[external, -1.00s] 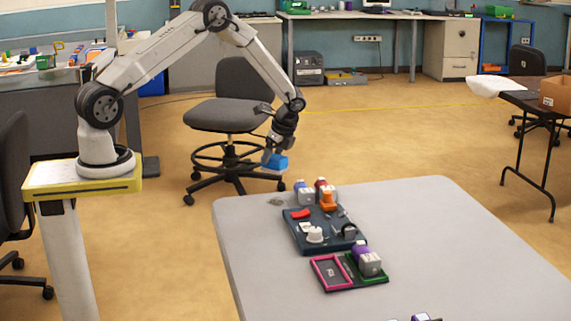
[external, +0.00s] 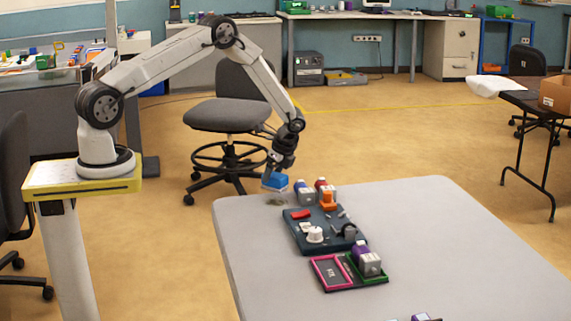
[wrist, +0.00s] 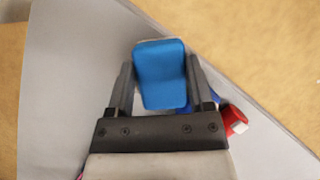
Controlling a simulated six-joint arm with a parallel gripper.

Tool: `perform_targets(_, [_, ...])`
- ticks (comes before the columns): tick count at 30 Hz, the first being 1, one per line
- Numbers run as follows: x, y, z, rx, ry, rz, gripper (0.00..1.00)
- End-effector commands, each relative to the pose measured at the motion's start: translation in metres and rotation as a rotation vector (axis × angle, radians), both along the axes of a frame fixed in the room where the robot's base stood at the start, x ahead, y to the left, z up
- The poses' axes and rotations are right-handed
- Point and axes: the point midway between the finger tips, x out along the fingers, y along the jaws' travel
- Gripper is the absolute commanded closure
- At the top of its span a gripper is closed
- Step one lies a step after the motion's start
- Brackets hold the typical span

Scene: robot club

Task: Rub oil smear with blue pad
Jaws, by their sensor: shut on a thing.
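The blue pad (external: 275,181) is held in my gripper (external: 271,171), just above the far left part of the grey table. In the wrist view the blue pad (wrist: 160,75) sits between the two fingers of my gripper (wrist: 158,85), which are shut on its sides. The oil smear (external: 275,199) is a small dark patch on the table, just below the pad in the external view. I cannot make out the smear in the wrist view. The gap between pad and table looks small, and contact is hard to judge.
A purple-capped bottle (external: 304,192) and a red-capped bottle (external: 321,185) stand close right of the pad. The table's right side is clear.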

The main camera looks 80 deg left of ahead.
Motion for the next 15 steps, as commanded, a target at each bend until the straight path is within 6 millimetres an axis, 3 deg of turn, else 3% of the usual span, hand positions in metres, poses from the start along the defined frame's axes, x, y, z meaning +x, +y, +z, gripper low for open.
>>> perform_targets(7, [0.000,-0.002,-0.028,0.000,0.000,0.000,0.80])
perform_targets(8, [0.001,-0.006,-0.025,0.000,-0.002,-0.002,0.88])
perform_targets(15, [0.000,-0.028,-0.027,-0.001,0.001,-0.001,0.88])
